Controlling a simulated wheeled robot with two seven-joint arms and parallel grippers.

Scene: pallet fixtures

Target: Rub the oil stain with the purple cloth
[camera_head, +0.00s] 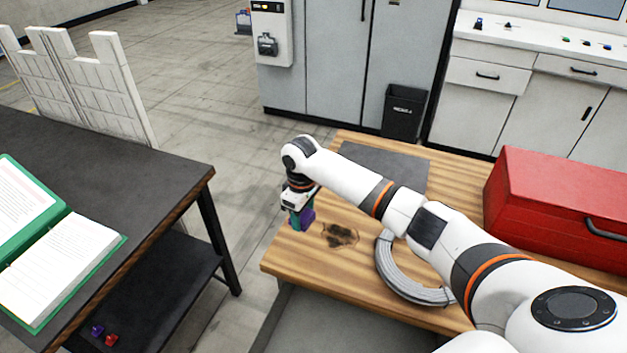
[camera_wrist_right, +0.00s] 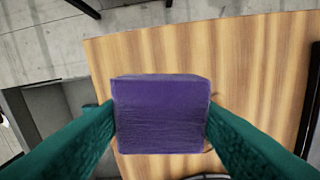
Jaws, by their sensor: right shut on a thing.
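The purple cloth (camera_head: 307,217) is a thick folded block, held between the green fingers of my right gripper (camera_head: 300,218). In the right wrist view the cloth (camera_wrist_right: 162,112) fills the space between the two fingers, which press on its left and right sides. The oil stain (camera_head: 340,235) is a dark brown patch on the wooden table (camera_head: 300,258). The gripper and cloth are just left of the stain, over the table's left end. I cannot tell whether the cloth touches the wood. The stain is not clearly seen in the wrist view. My left gripper is not in view.
A grey cable coil (camera_head: 392,270) lies right of the stain, below my right arm. A dark mat (camera_head: 385,165) and a red toolbox (camera_head: 550,205) are farther back and right. A black table (camera_head: 160,178) with an open green binder (camera_head: 60,262) stands left, across a gap.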

